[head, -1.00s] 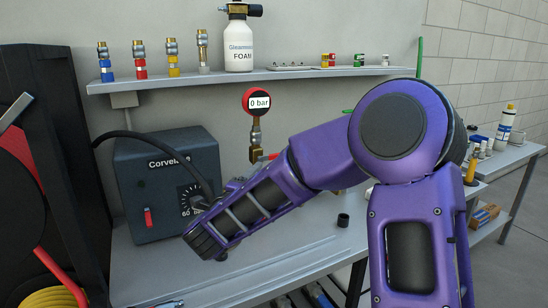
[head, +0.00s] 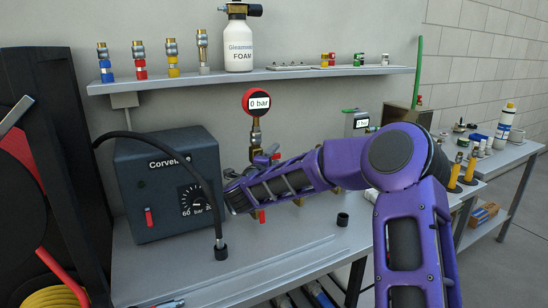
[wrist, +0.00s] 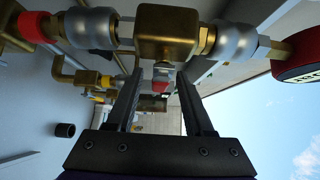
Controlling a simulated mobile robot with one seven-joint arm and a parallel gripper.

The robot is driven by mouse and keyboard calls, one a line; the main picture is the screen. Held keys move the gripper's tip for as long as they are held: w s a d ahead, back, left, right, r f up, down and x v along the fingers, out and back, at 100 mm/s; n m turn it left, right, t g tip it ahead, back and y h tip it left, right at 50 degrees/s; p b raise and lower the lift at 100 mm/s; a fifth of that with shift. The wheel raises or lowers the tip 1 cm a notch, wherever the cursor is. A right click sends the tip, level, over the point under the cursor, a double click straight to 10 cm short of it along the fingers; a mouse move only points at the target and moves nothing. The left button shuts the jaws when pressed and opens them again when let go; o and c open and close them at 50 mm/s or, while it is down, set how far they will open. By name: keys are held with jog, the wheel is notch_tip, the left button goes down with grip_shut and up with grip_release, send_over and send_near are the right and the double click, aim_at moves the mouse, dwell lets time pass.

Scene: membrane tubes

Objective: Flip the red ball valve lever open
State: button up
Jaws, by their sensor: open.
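A red lever tip (head: 275,156) shows in the head view, just right of the stem below the round gauge (head: 256,101). In the wrist view a small red piece (wrist: 160,87), which looks like this lever, appears in the gap between my fingers. I cannot tell whether it is inside the jaws or beyond them. My gripper (wrist: 159,76) is open, its two dark fingers apart. A brass block (wrist: 165,35) with silver collars is close beside the fingertips. In the head view my forearm hides the gripper and much of the brass fittings.
A grey Corvelle box (head: 168,183) stands left of my arm, with a black hose (head: 219,235) hanging in front. A black cap (head: 342,220) sits on the bench (head: 290,250). The shelf (head: 300,75) holds fittings and a foam bottle (head: 238,42). The front of the bench is mostly clear.

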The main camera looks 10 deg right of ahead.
grip_shut()
jog(key=shift+n+t+b, duration=0.3)
jog(key=shift+b, duration=0.65)
jog(key=n+t+b, duration=0.1)
jog(key=b, duration=0.2)
jog(key=shift+a+r+h, duration=0.1)
jog(key=shift+r+h, duration=0.05)
jog(key=shift+h, duration=0.25)
jog(key=shift+s+r+n+t+b, duration=0.15)
jog(key=shift+n+t+b, duration=0.3)
jog(key=shift+b, duration=0.55)
jog(key=n+t, duration=0.1)
jog(key=r+n+t+b, duration=0.1)
jog(key=shift+a+r+n, duration=0.25)
jog(key=shift+n, duration=0.1)
jog(key=shift+s+a+r+n+t+y, duration=0.2)
jog(key=shift+n+t+y, duration=0.35)
jog(key=shift+n, duration=0.4)
jog(key=shift+w+a+r+n+t+y, duration=0.1)
jog(key=shift+r+n+t+y, duration=0.2)
jog(key=shift+n+t, duration=0.45)
jog(key=shift+s+a+r+n+t+y, duration=0.15)
jog(key=shift+n+t+y, duration=0.3)
jog(key=shift+n, duration=0.65)
jog(key=shift+w, duration=0.1)
